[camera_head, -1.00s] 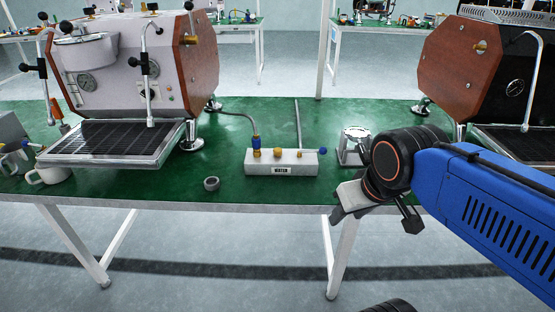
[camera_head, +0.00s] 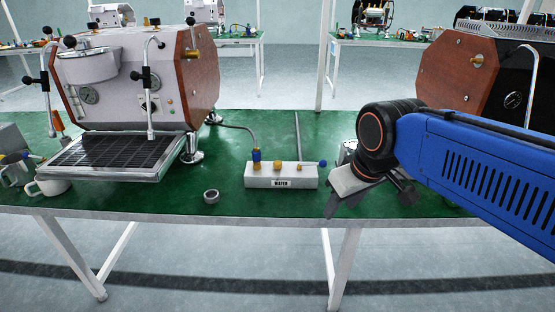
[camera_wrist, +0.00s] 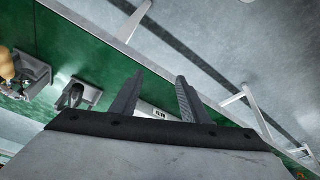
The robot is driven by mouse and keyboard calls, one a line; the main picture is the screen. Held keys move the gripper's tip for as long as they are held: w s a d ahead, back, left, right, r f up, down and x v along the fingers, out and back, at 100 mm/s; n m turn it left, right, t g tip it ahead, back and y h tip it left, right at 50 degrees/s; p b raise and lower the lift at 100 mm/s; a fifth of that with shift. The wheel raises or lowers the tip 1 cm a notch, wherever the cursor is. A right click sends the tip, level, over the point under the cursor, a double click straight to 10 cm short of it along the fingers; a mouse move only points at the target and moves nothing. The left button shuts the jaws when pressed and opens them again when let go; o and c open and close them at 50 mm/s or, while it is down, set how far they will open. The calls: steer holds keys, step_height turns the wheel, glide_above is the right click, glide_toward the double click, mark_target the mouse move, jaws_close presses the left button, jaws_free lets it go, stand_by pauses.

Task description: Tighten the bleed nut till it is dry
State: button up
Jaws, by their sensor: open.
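The white block labelled WATER (camera_head: 281,182) stands on the green table. It carries a brass knob (camera_head: 278,164), a smaller brass cap (camera_head: 299,166), a blue knob (camera_head: 323,164) at its right end and a brass fitting with a blue collar (camera_head: 256,162) joined to a hose. I cannot tell which brass part is the bleed nut, and no liquid can be made out. My gripper (camera_head: 341,207) is to the right of the block, near the table's front edge, pointing down. In the wrist view its two dark fingers (camera_wrist: 158,76) are apart with nothing between them.
A white espresso machine (camera_head: 120,90) with a drip tray stands left; a wood-sided machine (camera_head: 455,70) stands right. A grey ring (camera_head: 211,196) lies at the front edge, a white cup (camera_head: 50,186) at far left. A small metal item (camera_head: 347,150) is mostly hidden behind my wrist.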

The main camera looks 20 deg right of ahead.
steer(key=w+a+r+n+g, duration=0.25)
steer(key=w+r+n, duration=0.6)
steer(key=w, duration=0.75)
step_height(320, 180, up, 4)
steer(key=n+g, duration=0.2)
steer(key=n, duration=0.3)
glide_above(277, 162)
step_height(277, 162, down, 17)
steer(key=shift+s+f, duration=0.1)
steer(key=shift+f, duration=0.05)
jaws_close()
